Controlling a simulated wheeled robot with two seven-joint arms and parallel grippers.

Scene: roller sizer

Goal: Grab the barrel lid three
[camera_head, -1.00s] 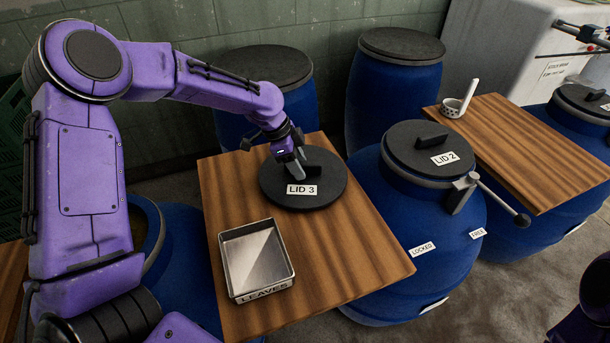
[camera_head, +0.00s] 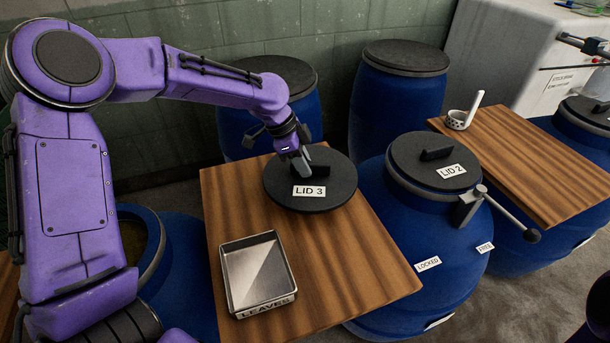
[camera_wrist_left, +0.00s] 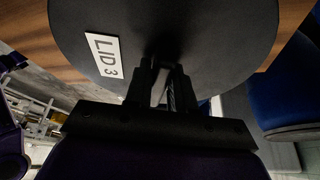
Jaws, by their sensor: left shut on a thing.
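Lid 3 (camera_head: 335,190) is a round black lid with a white "LID 3" label and a bar handle. It is over the near wooden table (camera_head: 350,275) and appears raised slightly above it. My left gripper (camera_head: 303,164) is shut on the handle from above. In the left wrist view the fingers (camera_wrist_left: 165,85) close around the handle, and the lid (camera_wrist_left: 215,40) fills the top; the handle is dark and partly hidden. My right gripper is not in view.
A metal tray labelled "LEAVES" (camera_head: 258,270) sits on the near table. An open blue barrel (camera_head: 185,270) stands left, partly behind my arm. A blue barrel with lid 2 (camera_head: 410,165) and a lever stands right. Two closed barrels are behind.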

